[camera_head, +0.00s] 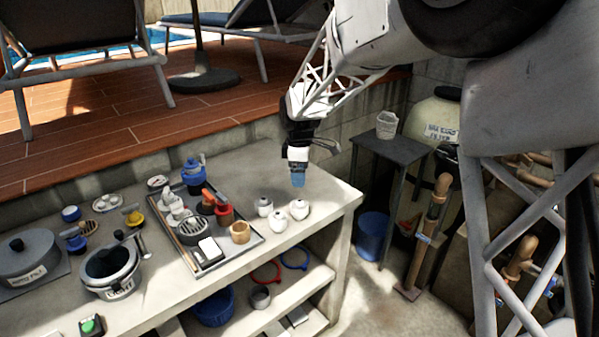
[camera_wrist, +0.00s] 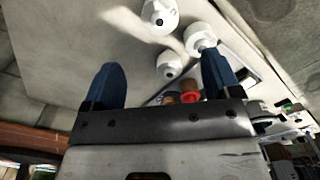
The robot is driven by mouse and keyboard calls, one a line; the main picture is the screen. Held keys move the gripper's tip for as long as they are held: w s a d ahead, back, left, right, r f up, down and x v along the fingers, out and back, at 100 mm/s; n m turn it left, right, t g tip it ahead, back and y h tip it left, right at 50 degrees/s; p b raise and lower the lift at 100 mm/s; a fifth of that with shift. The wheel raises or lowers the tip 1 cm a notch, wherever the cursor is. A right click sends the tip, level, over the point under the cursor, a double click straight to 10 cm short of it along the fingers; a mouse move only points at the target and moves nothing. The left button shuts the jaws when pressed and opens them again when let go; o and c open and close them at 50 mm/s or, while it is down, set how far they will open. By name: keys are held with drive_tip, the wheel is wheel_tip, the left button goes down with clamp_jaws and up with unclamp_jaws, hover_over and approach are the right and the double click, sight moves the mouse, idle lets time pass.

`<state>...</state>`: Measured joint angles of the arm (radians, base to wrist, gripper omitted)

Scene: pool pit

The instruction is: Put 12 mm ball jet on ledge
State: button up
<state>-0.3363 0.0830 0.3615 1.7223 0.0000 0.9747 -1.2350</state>
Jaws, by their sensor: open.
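Three white rounded jets stand close together on the concrete bench, right of the tray: a left one (camera_head: 264,206), a right one (camera_head: 299,209) and a front one (camera_head: 279,220). I cannot read sizes on them, so I cannot tell which is the 12 mm ball jet. In the wrist view my gripper (camera_wrist: 163,78) is open and empty. I cannot tell which surface is the ledge.
A metal tray (camera_head: 256,243) with fittings lies left of the jets. A lidded grey pot (camera_head: 27,258) and a bucket-like pot (camera_head: 110,268) stand farther left. The bench's back right (camera_head: 335,185) is bare.

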idle(0.4)
drive_tip(key=s+d+r+m+t, duration=0.1)
drive_tip(key=s+d+r+m, duration=0.35)
drive_tip(key=s+d, duration=0.4)
drive_tip(key=s+d+r+m, duration=0.4)
drive_tip(key=s+d+r, duration=0.2)
drive_tip(key=s+d, duration=0.3)
drive_tip(key=s+d+m, duration=0.2)
drive_tip(key=s+m, duration=0.1)
drive_tip(key=s, duration=0.5)
drive_tip(key=s+d+f+m+t, duration=0.1)
drive_tip(key=s+d+m, duration=0.2)
drive_tip(key=s, duration=0.5)
drive_tip(key=s+d+f+m, duration=0.1)
drive_tip(key=s+d+m, duration=0.2)
drive_tip(key=s, duration=0.6)
drive_tip(key=shift+f+m+t, duration=0.2)
drive_tip(key=shift+m+t, duration=0.1)
drive_tip(key=shift+m, duration=0.05)
